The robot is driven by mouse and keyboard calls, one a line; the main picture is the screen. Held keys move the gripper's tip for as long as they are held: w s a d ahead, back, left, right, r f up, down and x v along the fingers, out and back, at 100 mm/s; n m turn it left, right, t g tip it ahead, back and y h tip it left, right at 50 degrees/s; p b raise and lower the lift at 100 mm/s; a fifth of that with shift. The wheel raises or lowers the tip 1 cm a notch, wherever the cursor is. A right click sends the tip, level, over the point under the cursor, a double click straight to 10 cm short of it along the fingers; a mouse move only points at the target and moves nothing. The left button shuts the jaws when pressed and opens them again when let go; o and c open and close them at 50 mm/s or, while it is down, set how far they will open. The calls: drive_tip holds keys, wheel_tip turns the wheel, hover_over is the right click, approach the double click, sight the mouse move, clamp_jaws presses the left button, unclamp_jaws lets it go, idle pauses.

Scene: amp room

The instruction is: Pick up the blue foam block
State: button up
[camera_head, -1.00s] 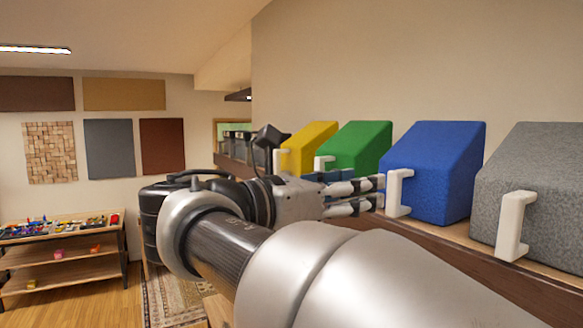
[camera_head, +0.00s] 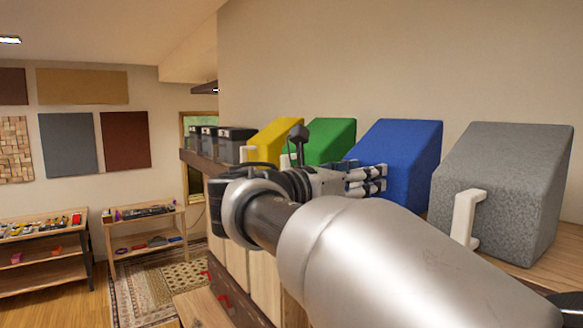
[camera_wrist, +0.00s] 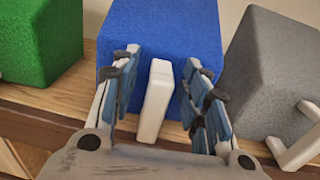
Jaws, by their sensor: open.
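The blue foam block (camera_head: 408,158) has a slanted front and stands on a wooden shelf between a green block and a grey block. In the wrist view the blue block (camera_wrist: 160,30) lies straight ahead, with its white handle (camera_wrist: 156,100) upright on the front. My gripper (camera_wrist: 160,88) is open, with one finger on each side of the handle and a gap visible on both sides. In the head view my gripper (camera_head: 384,180) is in front of the blue block, and its handle is hidden behind the fingers and arm.
The green block (camera_head: 332,138) and yellow block (camera_head: 273,136) stand to the left. The grey block (camera_head: 500,185), with its own white handle (camera_head: 466,218), is close on the right. Dark boxes (camera_head: 222,142) sit at the shelf's far end. Low tables (camera_head: 145,218) are at left.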

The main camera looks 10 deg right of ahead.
drive_tip(key=shift+a, duration=0.15)
drive_tip(key=shift+c, duration=0.3)
clamp_jaws()
